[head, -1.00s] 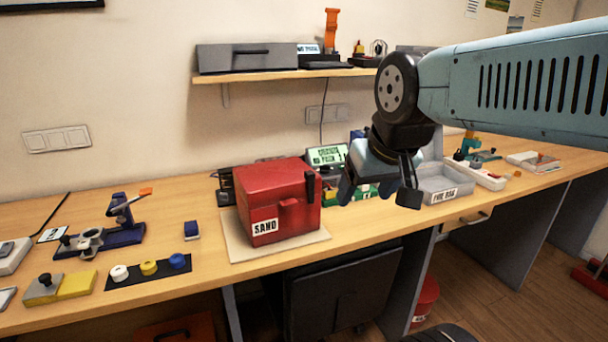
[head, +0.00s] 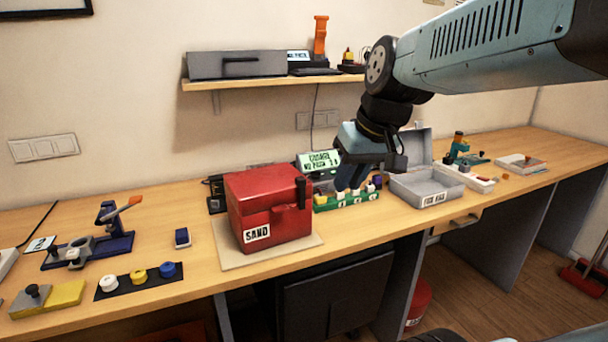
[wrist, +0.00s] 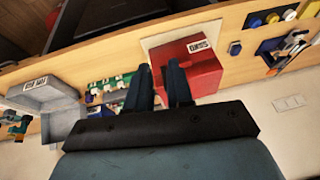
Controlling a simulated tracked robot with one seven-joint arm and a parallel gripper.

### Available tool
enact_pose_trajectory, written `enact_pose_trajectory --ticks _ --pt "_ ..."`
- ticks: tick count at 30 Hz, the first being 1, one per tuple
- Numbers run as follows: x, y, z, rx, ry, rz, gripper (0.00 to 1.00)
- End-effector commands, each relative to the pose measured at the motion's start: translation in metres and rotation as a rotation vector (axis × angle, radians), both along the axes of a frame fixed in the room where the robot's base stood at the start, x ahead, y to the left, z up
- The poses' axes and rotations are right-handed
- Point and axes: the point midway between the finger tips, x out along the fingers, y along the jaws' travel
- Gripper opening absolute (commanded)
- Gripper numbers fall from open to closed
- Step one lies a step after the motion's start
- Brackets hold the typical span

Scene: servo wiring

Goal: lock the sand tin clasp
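The sand tin (head: 264,194) is a red box with a white SAND label, standing on a pale board. Its lid looks down. A red clasp tab (head: 285,213) shows on its front, and a black piece (head: 301,192) stands upright at its right front edge. I cannot tell exactly how the clasp sits. My gripper (head: 349,182) points down, to the right of the tin and apart from it. In the wrist view my gripper (wrist: 160,77) has a gap between its two fingers and holds nothing. The tin (wrist: 206,76) lies beyond the fingers there, partly hidden by them.
A green block with several pegs (head: 338,202) and a lit display (head: 318,161) stand beside and behind my gripper. A grey open box (head: 415,192) is to the right. Coloured knobs on a black strip (head: 125,286) lie at the left. The shelf (head: 260,81) hangs above the tin.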

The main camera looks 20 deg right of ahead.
Motion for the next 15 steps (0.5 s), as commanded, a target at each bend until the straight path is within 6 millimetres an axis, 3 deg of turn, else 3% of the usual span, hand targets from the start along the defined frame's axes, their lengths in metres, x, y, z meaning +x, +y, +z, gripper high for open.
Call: enact_pose_trajectory --ticks 6,15 --pt "0.038 -0.012 0.004 0.081 0.050 0.060 0.00" --pt "0.092 -0.035 0.005 0.188 0.070 0.141 0.00"
